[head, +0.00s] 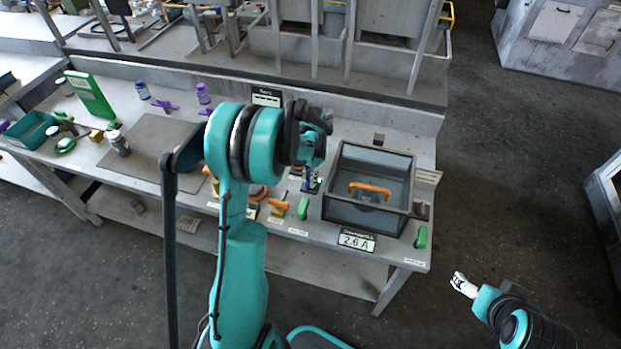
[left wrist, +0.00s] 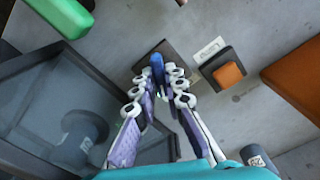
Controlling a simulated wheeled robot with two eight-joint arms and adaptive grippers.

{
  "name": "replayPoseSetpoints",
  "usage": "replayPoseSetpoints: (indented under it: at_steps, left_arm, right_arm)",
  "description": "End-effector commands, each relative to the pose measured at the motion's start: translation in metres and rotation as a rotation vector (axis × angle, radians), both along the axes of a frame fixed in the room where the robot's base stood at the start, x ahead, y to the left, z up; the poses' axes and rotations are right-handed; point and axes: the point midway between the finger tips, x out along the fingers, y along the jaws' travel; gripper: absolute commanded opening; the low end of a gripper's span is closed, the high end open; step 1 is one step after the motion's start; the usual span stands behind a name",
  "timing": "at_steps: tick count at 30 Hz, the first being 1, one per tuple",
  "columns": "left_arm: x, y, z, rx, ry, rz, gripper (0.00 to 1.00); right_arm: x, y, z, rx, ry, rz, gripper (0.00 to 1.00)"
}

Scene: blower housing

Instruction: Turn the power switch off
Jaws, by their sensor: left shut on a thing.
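A blue lever (left wrist: 157,66) stands up from a dark plate (left wrist: 178,52) on the bench top, in the left wrist view. I take it to be the power switch. My left gripper (left wrist: 158,84) has its purple-and-grey fingers closed around the lever, with its top showing between the tips. In the head view my left gripper (head: 312,184) is low over the bench, left of the clear box; my arm partly hides it. My right gripper (head: 465,285) is off to the right, away from the bench; its finger gap is too small to tell.
A clear dark-framed box (head: 345,212) with an orange handle (head: 370,188) stands close by, with a "2.6 A" display (head: 357,241) in front. An orange block (left wrist: 229,75) on a black base sits beside the lever.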

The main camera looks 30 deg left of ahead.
Motion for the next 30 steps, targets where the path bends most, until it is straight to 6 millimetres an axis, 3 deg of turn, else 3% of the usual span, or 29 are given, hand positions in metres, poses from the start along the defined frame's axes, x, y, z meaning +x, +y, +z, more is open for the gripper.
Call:
replayPoseSetpoints:
  at_steps: [8,30]
  left_arm:
    - [0.0001,0.0002,-0.0001,0.0,0.0,0.139,0.0]
    - [0.0001,0.0002,0.0,0.0,0.0,0.8,0.0]
  right_arm:
    - [0.0,0.0,-0.0017,0.0,0.0,0.0,0.8]
    - [0.0,0.0,-0.0066,0.0,0.0,0.0,0.8]
